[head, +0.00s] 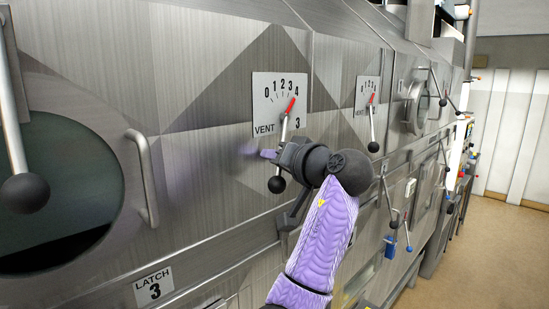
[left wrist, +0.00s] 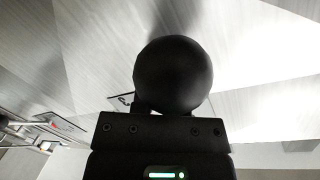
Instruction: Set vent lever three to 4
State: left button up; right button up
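The vent three dial plate (head: 265,103) is on the steel panel, marked 0 to 4. Its red pointer (head: 291,105) points up and right, at or very near the 4. The vent lever three (head: 284,129) hangs down from it, slightly tilted, and ends in a black ball knob (head: 277,184). My left gripper (head: 272,155) is at the lever's lower part, just above the knob in the picture. In the left wrist view a large black ball (left wrist: 173,75) covers the fingers, so their grip is hidden. My right gripper is not in view.
Another dial (head: 367,92) with its own lever (head: 373,135) is farther right. A bar handle (head: 143,178) and a round window (head: 62,190) are at left, with another black-knobbed lever (head: 24,193) in front. Open floor (head: 490,250) lies at right.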

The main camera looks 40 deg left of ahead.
pick_arm(q)
jog(key=o, duration=0.4)
jog(key=b+v, duration=0.3)
jog(key=v, duration=0.7)
jog(key=shift+b, duration=0.4)
